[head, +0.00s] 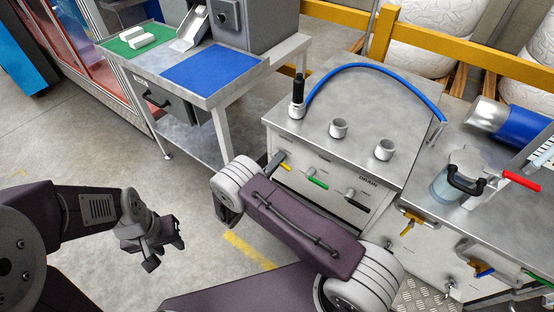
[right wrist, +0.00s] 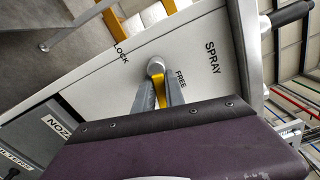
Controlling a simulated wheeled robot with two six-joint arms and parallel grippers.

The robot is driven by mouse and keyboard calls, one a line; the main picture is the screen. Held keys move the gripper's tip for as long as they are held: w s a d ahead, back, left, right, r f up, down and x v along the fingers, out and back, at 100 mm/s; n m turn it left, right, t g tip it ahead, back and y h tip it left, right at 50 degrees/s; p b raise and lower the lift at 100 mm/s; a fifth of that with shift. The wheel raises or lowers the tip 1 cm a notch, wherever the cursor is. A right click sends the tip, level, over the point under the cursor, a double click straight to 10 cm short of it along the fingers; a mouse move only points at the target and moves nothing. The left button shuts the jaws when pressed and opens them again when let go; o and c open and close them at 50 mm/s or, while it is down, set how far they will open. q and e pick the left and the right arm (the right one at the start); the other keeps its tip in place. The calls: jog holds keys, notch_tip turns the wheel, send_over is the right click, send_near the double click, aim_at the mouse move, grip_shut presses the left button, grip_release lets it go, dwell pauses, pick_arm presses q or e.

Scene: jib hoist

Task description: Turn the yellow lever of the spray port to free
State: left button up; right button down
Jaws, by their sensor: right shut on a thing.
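The yellow lever (right wrist: 160,90) of the spray port shows in the right wrist view, running down from its round grey pivot (right wrist: 156,66). FREE is printed just right of the pivot and LOCK to its upper left. My right gripper (right wrist: 158,98) is shut on the lever, one finger on each side. In the head view the lever (head: 285,167) shows at the left of the bench's front panel; my right wrist covers part of that area. My left gripper (head: 168,252) hangs empty over the floor at left, its jaws seeming apart.
A green lever (head: 317,183) and a black lever (head: 357,204) sit further right on the same panel. A blue hose (head: 375,67) arches over the steel bench top (head: 345,105). A side table with a blue mat (head: 210,75) stands behind. The floor at left is clear.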

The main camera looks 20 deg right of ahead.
jog(key=shift+r+n, duration=0.15)
jog(key=shift+n, duration=0.95)
jog(key=shift+p, duration=0.3)
jog(key=c, duration=1.4)
grip_release()
jog(key=shift+r, duration=0.1)
jog(key=v, duration=0.9)
jog(key=shift+s, duration=0.1)
